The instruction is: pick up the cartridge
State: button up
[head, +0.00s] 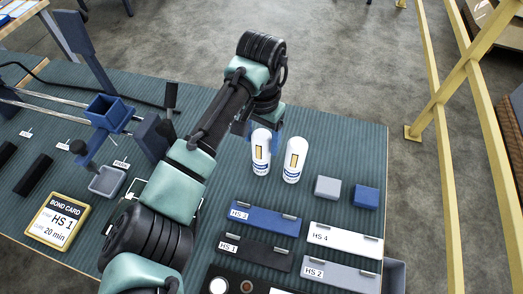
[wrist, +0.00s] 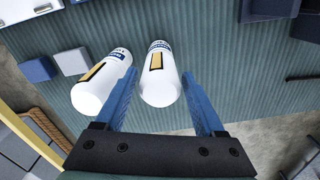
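Two white cartridges with blue print and a yellow-and-black strip stand side by side on the green ribbed bench top. The left cartridge (head: 261,154) in the head view is the one between my fingers in the wrist view (wrist: 159,80). The other cartridge (head: 294,160) is outside my fingers, beside the left finger in the wrist view (wrist: 97,87). My gripper (wrist: 160,77) is open, its blue fingers apart with a gap on the right side of the cartridge; the left finger is close to it. In the head view my gripper (head: 264,131) is partly hidden at the cartridge's far side.
A grey block (head: 327,187) and a blue block (head: 366,195) sit right of the cartridges. Labelled trays, including the blue HS 3 tray (head: 265,219) and the HS 4 tray (head: 343,240), lie in front. A yellow railing (head: 480,130) runs beyond the bench's right edge.

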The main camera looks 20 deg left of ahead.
grip_shut()
jog(key=shift+r, duration=0.1)
dwell(0.3)
